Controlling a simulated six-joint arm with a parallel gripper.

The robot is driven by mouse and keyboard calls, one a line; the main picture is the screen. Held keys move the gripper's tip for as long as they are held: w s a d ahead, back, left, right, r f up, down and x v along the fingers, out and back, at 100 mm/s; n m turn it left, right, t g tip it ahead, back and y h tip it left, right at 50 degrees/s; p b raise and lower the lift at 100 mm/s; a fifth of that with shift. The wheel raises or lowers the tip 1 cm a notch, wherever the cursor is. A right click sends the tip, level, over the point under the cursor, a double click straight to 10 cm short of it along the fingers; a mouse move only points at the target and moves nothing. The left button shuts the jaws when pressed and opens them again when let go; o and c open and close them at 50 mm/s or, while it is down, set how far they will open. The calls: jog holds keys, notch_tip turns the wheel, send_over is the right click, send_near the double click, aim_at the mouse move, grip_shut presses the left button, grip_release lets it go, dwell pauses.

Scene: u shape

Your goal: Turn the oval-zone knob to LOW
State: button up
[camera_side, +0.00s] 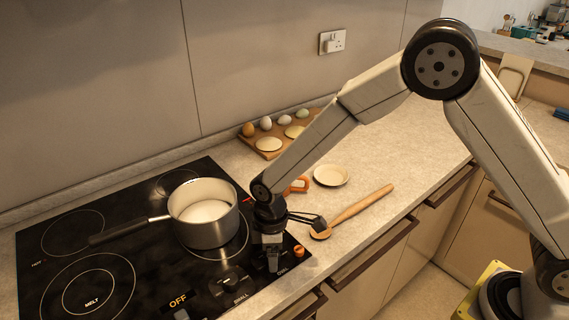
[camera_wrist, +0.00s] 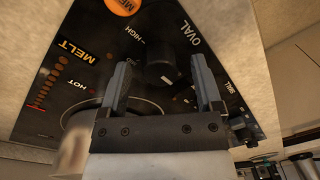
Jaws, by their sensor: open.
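The oval-zone knob (camera_wrist: 160,68) is a dark round knob in the wrist view, beside the OVAL lettering and a HIGH mark.
A saucepan (camera_side: 205,228) with pale contents stands on the cooktop, its handle pointing left. A wooden spoon (camera_side: 358,206) and a small dish (camera_side: 331,175) lie on the counter.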

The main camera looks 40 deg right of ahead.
grip_shut()
jog(key=shift+m, duration=0.3)
jog(key=m, duration=1.1)
dwell(0.5)
dwell(0.4)
